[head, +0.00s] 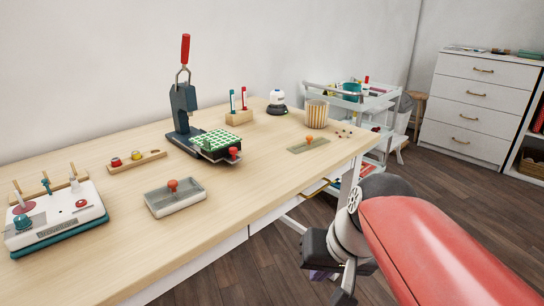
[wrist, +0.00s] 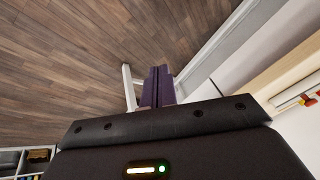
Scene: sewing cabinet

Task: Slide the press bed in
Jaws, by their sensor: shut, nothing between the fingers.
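The press (head: 183,105) stands at the back of the wooden table, a dark blue-grey column with a red-handled lever raised upright. Its bed (head: 215,142) carries a green and white patterned piece and juts forward from the column. A red knob (head: 234,153) sits at the bed's front right edge. My gripper (wrist: 158,85) points down toward the floor in the wrist view, its purple fingers together and empty. In the head view my gripper (head: 318,273) hangs off the table's front edge, low and right of the press, well apart from the bed; its fingertips are mostly hidden.
A wooden plate with a knob (head: 308,144), a striped cup (head: 316,114) and small beads lie right. A white trolley (head: 370,103) stands beyond.

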